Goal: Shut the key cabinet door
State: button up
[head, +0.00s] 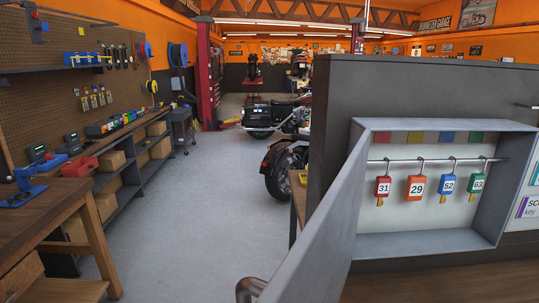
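The key cabinet (425,245) is a grey metal box fixed to the dark partition at the right. Its interior is in full view, with several numbered key tags on a rail: red 31 (382,187), orange 29 (416,186), blue 52 (447,184) and green 63 (478,182). The grey cabinet door (318,235) stands wide open, hinged at the cabinet's left side and reaching toward me and down-left. A curved metal piece (250,289), apparently its handle, shows at the door's near end, cut by the bottom edge. My gripper is not in view.
A brown wooden surface (450,285) lies below the cabinet. A dark partition (420,90) stands behind it. A motorcycle (285,165) is beyond the door. A wooden workbench (50,215) and shelving line the left. The grey floor (200,210) between is clear.

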aim_at(316, 268)
jog(key=k+j+z, duration=0.55)
jog(key=k+j, duration=0.2)
jog(key=k+j+z, duration=0.2)
jog(key=j, duration=0.3)
jog(key=j+z, duration=0.2)
jog(key=j, duration=0.3)
jog(key=k+j+u, duration=0.35)
jog(key=i, duration=0.1)
